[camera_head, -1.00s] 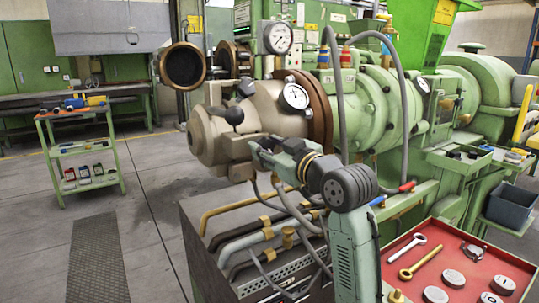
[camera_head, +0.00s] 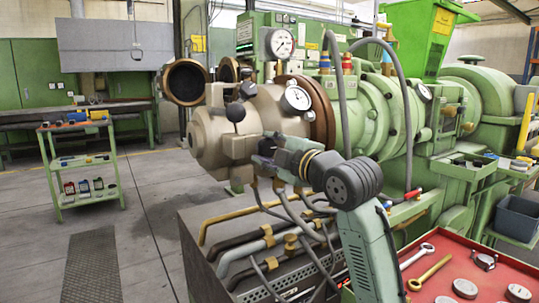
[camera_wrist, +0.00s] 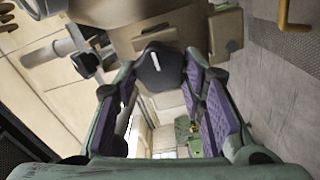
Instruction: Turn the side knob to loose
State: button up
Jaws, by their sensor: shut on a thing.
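The side knob (camera_wrist: 156,72) is black with a white pointer line and sits on the beige extruder head. In the wrist view it lies between the purple-padded fingers of my gripper (camera_wrist: 160,76), which is shut on it. The white line runs nearly upright in that view, tilted slightly left. In the head view my gripper (camera_head: 262,158) is at the near side of the beige extruder head (camera_head: 208,142), and the knob is hidden there by the fingers. I cannot read any loose or tight label.
Two other black knobs (camera_head: 236,112) and a dial gauge (camera_head: 296,99) are close above my gripper. Pipes and hoses (camera_head: 245,235) run below it. A red-topped tray (camera_head: 470,260) with tools stands at the right. A green cart (camera_head: 83,165) stands at the left, with open floor around it.

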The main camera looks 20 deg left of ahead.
jog(key=n+b, duration=0.1)
jog(key=n, duration=0.4)
jog(key=shift+f+n, duration=0.15)
jog(key=shift+n, duration=0.15)
jog(key=shift+b, duration=0.3)
jog(key=o, duration=1.2)
jog(key=v, duration=1.2)
